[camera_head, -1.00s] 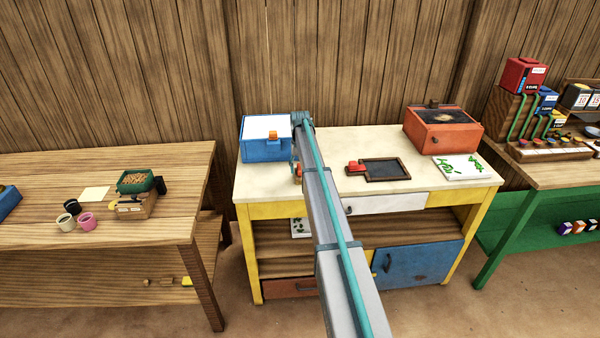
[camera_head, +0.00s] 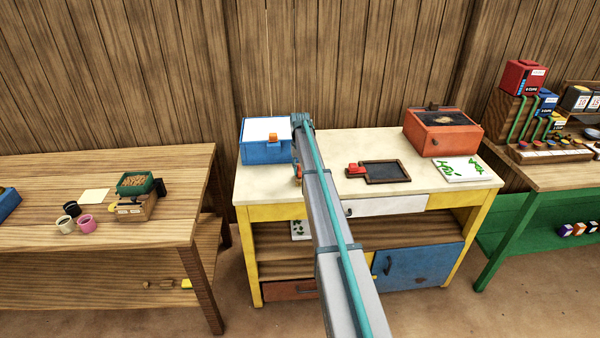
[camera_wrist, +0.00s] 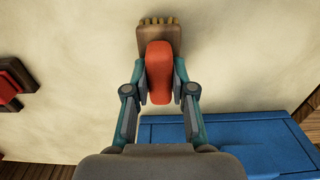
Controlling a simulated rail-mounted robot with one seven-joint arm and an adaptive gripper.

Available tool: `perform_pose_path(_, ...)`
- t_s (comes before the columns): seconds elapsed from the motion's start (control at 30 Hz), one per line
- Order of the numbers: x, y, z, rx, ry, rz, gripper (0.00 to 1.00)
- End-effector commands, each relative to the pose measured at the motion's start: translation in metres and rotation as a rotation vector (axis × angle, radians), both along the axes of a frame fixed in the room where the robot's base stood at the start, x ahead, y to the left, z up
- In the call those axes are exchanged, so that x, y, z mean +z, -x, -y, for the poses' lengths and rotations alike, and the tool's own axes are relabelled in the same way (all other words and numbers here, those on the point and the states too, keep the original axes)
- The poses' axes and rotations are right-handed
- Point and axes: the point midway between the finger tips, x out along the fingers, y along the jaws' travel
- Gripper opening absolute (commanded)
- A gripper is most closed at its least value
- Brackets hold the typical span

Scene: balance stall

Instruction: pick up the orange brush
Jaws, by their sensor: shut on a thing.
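The orange brush (camera_wrist: 158,72) shows in the wrist view, with an orange handle and a brown head with pale bristles at its far end. My gripper (camera_wrist: 159,90) is shut on its handle, one finger on each side. In the head view only a small orange bit (camera_head: 298,172) shows beside my arm, which hides most of the gripper and brush. I cannot tell whether the brush touches the cream tabletop (camera_head: 255,183).
A blue box (camera_head: 262,152) with a white top stands left of my arm, close to the gripper. To the right lie a dark slate (camera_head: 385,171), a red object (camera_head: 355,169) and a leaf-printed card (camera_head: 462,168). An orange-red box (camera_head: 442,135) stands at the back right.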

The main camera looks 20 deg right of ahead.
Motion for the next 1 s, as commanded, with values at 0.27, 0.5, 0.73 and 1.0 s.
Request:
perform_pose_path(0.27,0.025,-0.001,0.0,0.0,0.001,0.004,0.0)
perform_pose_path(0.5,0.076,0.047,0.004,-0.001,0.001,0.004,0.0)
perform_pose_path(0.73,0.103,0.098,0.009,0.0,0.001,0.002,0.0)
perform_pose_path(1.0,0.121,0.132,0.014,-0.001,0.0,0.001,0.0)
